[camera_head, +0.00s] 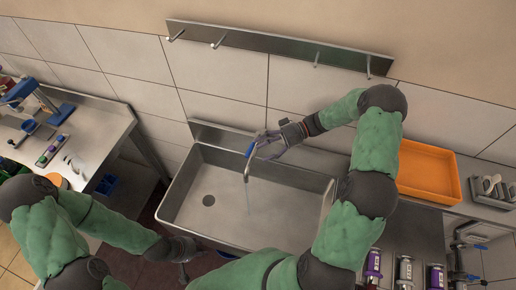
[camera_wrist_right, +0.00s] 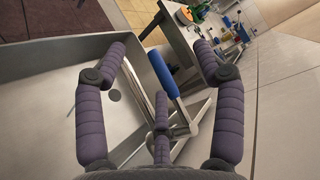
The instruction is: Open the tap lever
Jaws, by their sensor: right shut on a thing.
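The tap (camera_head: 248,168) stands at the back of the steel sink (camera_head: 180,190), and a thin pale stream like water hangs below its spout. Its blue tap lever (camera_head: 250,150) shows beside the gripper, and in the right wrist view the lever (camera_wrist_right: 163,73) slants between the fingers. My right gripper (camera_head: 270,140) is shut on the tap lever, with its purple fingers spread around it; the exact contact is hard to see. My left gripper (camera_head: 183,250) is low over the floor by the sink's front left corner, apart from the tap; its fingers are too small to read.
An orange tray (camera_head: 428,172) stands on the counter right of the sink. A hook rail (camera_head: 275,46) is on the wall above. A workbench (camera_head: 95,130) with tools and bottles is at the left. Several purple and white bottles (camera_head: 404,270) are at the lower right.

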